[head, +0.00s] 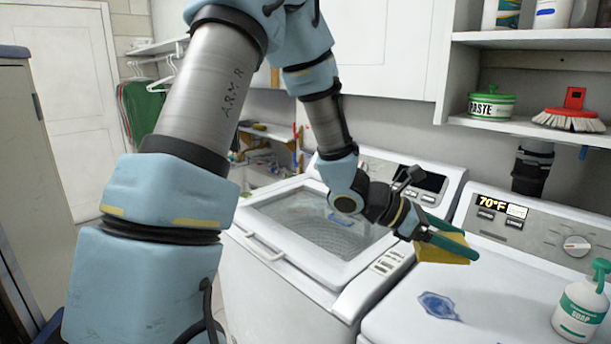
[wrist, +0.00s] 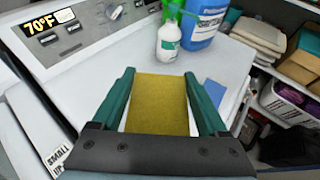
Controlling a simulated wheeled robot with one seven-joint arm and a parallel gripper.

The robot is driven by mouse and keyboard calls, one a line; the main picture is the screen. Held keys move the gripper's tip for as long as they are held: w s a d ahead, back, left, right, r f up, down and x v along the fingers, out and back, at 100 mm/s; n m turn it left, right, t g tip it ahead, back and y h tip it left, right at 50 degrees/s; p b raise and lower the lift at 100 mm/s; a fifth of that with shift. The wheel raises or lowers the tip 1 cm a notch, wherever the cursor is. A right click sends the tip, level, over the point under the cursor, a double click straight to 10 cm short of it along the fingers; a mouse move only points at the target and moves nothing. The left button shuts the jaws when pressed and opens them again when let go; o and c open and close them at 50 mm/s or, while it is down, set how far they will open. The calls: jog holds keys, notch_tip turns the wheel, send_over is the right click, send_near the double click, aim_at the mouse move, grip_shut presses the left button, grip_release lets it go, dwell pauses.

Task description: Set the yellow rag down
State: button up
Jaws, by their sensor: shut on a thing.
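The yellow rag (head: 443,246) is held between the green fingers of my gripper (head: 462,247), above the right-hand white machine (head: 400,318). In the wrist view the rag (wrist: 158,103) is a flat yellow piece filling the space between the two fingers of my gripper (wrist: 160,85). The machine's white top (wrist: 110,75) lies beyond and below it. In the head view the rag appears apart from that top, though the exact height is hard to judge.
A white soap bottle (head: 582,305) stands on the machine top at right. A blue patch (head: 438,306) lies nearer the middle. A blue jug (wrist: 203,22) stands behind the bottle. The left machine (head: 320,222) has a glass lid. The shelf (head: 530,127) holds a paste tub and a brush.

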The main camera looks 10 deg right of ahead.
jog(key=w+a+f+n+t+y, duration=0.1)
jog(key=w+a+f+n+t, duration=0.35)
jog(key=w+a, duration=0.6)
jog(key=w+a+f+n+t+y, duration=0.1)
jog(key=w+a+f+n+t, duration=0.1)
jog(key=w+a+n+t, duration=0.65)
jog(key=w+a+f+n+t+y, duration=0.2)
jog(key=a+y, duration=0.1)
jog(key=a, duration=1)
jog(key=w+a+f+n+t+y, duration=0.1)
jog(key=w+a+n+t+y, duration=0.2)
jog(key=a, duration=1)
notch_tip(320, 180, down, 10)
jog(key=g+b, duration=0.1)
jog(key=b, duration=0.9)
jog(key=shift+s+f+y, duration=0.15)
jog(key=shift+s+y, duration=0.15)
jog(key=shift+y, duration=0.1)
jog(key=shift+a, duration=0.1)
